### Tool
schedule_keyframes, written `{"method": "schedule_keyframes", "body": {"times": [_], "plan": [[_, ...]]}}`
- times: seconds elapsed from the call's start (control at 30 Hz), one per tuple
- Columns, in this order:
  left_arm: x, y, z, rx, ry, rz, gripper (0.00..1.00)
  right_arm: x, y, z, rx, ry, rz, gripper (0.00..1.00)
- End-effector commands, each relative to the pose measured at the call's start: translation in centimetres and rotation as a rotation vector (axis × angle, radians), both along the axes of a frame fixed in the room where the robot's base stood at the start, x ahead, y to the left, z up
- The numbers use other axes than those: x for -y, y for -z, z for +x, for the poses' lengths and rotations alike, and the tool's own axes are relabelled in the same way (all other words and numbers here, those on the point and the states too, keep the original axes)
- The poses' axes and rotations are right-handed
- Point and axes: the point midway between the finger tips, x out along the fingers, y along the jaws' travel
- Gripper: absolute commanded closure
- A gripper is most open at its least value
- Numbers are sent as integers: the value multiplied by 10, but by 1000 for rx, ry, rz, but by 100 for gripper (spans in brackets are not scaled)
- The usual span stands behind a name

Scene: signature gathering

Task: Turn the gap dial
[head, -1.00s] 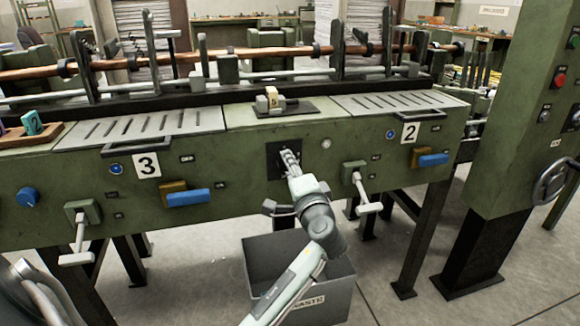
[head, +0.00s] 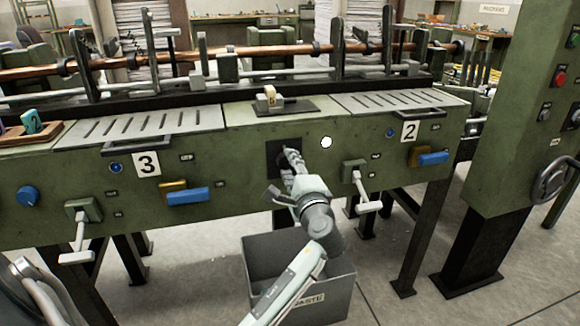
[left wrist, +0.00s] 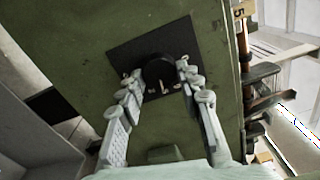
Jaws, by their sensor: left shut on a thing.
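The gap dial (left wrist: 159,70) is a dark round knob on a square black plate (left wrist: 125,55) on the green machine front. In the left wrist view my left gripper (left wrist: 160,76) has one finger on each side of the knob and is shut on it. In the head view the gripper (head: 291,157) reaches the black plate (head: 273,158) from below and hides most of the knob. A round lamp (head: 326,142) right of the plate glows white. A small numbered block (head: 269,98) sits on the machine top above the dial. My right gripper is not in view.
A grey waste bin (head: 320,295) stands on the floor below my left arm. A T-shaped lever (head: 362,188) and blue handles (head: 188,196) stick out from the machine front on either side. A green control column (head: 510,130) stands at the right.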

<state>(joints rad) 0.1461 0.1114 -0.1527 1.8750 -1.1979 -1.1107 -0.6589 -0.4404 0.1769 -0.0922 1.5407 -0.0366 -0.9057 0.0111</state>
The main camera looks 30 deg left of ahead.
Motion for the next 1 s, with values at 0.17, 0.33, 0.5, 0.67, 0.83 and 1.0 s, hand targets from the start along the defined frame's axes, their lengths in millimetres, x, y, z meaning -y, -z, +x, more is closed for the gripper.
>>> {"method": "schedule_keyframes", "body": {"times": [0.17, 0.33, 0.5, 0.67, 0.83, 1.0], "plan": [[0, 1, 0, 0, 0, -1, 94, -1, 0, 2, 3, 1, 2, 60], [0, 1, 0, 0, 0, -1, 47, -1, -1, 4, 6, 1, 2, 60], [0, 0, 0, 1, 0, -2, 45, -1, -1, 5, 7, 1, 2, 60], [2, 0, -1, 1, 1, -2, 45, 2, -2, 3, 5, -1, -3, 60], [17, 1, -14, 0, 3, -3, 45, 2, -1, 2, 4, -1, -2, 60], [45, 2, -38, -1, 2, -5, 45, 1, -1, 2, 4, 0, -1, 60]]}}
